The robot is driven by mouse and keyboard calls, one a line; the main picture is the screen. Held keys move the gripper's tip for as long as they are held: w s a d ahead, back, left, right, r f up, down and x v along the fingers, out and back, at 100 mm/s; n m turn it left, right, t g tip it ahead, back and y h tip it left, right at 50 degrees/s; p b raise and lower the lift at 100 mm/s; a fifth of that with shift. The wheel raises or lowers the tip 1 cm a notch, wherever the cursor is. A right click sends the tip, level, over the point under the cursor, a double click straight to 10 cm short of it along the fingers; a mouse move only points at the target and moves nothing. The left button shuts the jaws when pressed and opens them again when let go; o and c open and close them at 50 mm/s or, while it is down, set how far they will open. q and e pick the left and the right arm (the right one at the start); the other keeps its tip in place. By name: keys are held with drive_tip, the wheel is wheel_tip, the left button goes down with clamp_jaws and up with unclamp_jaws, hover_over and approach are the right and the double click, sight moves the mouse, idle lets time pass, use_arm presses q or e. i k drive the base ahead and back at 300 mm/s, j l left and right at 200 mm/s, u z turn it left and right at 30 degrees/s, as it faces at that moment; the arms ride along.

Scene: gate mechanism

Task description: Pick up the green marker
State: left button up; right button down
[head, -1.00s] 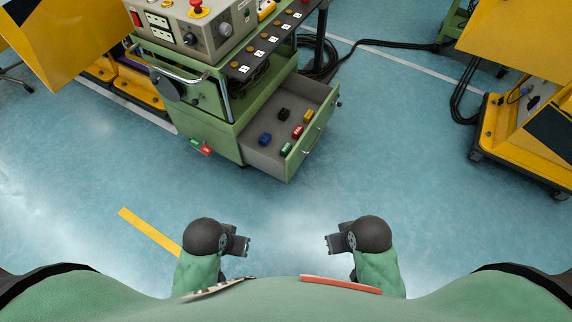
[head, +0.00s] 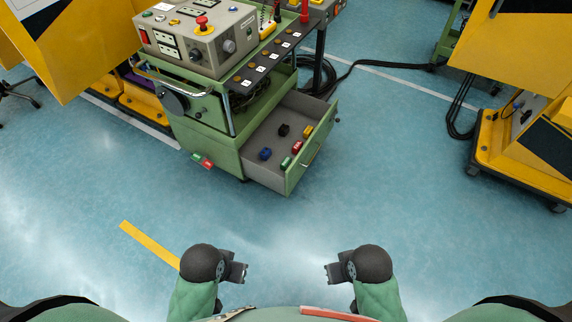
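The green marker (head: 286,163) is a small green block-like piece lying in the open grey drawer (head: 262,174) of the green cart, near the drawer's front corner. A red piece (head: 297,147), a yellow piece (head: 307,132), a black piece (head: 284,130) and a blue piece (head: 265,154) lie in the same drawer. My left gripper (head: 240,272) and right gripper (head: 331,273) are low in the view, close to my body and well apart from the drawer. Nothing shows between their fingers, and the finger gap is too small to read.
The cart (head: 212,142) carries a control box (head: 190,45) and a strip of numbered slots (head: 262,63), where a red piece (head: 304,12) stands. The drawer has a front handle (head: 312,154). Yellow machines stand left and right (head: 525,150). Blue floor between me and the cart is clear.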

sight(287, 162)
drive_tip(key=i+l+u, duration=0.15)
drive_tip(key=i+l, duration=0.15)
drive_tip(key=i+l+u, duration=0.35)
drive_tip(key=i+l, duration=0.15)
drive_tip(key=l, duration=0.15)
drive_tip(key=i+l+u, duration=0.15)
drive_tip(key=l, duration=0.2)
drive_tip(key=i+l+u, duration=0.15)
drive_tip(key=l, duration=0.25)
drive_tip(key=i, duration=0.1)
